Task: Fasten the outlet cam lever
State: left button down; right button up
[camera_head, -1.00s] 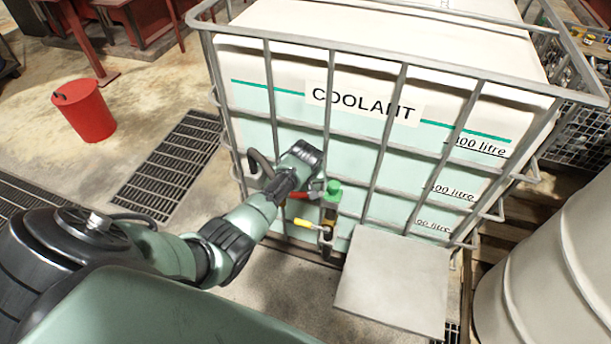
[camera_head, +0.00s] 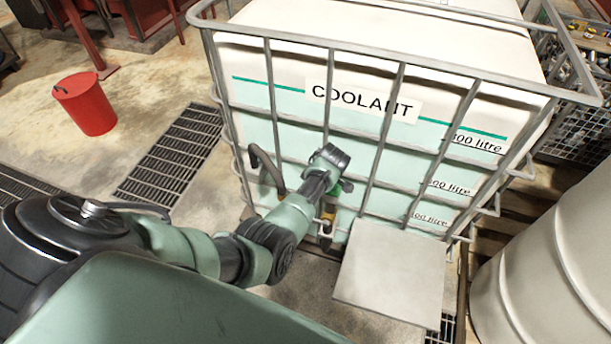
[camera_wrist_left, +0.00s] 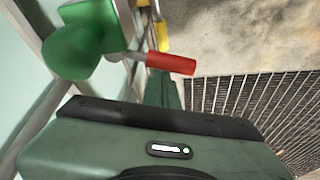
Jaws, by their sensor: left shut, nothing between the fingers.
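The coolant tank's outlet has a green fitting (camera_wrist_left: 88,40) at the upper left of the wrist view. A lever with a red grip (camera_wrist_left: 172,63) sticks out rightward beside it on a metal arm. A yellow part (camera_wrist_left: 160,28) shows beyond it. In the head view only a bit of the green fitting (camera_head: 346,186) and the outlet's lower part (camera_head: 326,228) show; my left wrist hides the red lever. My left gripper (camera_wrist_left: 165,90) is shut and empty, its fingers close to the red grip; I cannot tell whether they touch. My right gripper is not in view.
The white coolant tank (camera_head: 300,110) stands in a metal bar cage around the outlet. A grey plate (camera_head: 390,275) juts out right of the outlet. A floor grating (camera_head: 175,150) and a red bucket (camera_head: 86,104) lie to the left. A pale drum (camera_head: 560,260) stands at right.

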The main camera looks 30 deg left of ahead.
pick_arm(q)
jog(key=shift+d+n, duration=0.25)
jog(key=shift+n, duration=0.05)
jog(key=shift+s+d, duration=0.15)
jog(key=shift+d, duration=0.25)
jog(key=shift+r, duration=0.1)
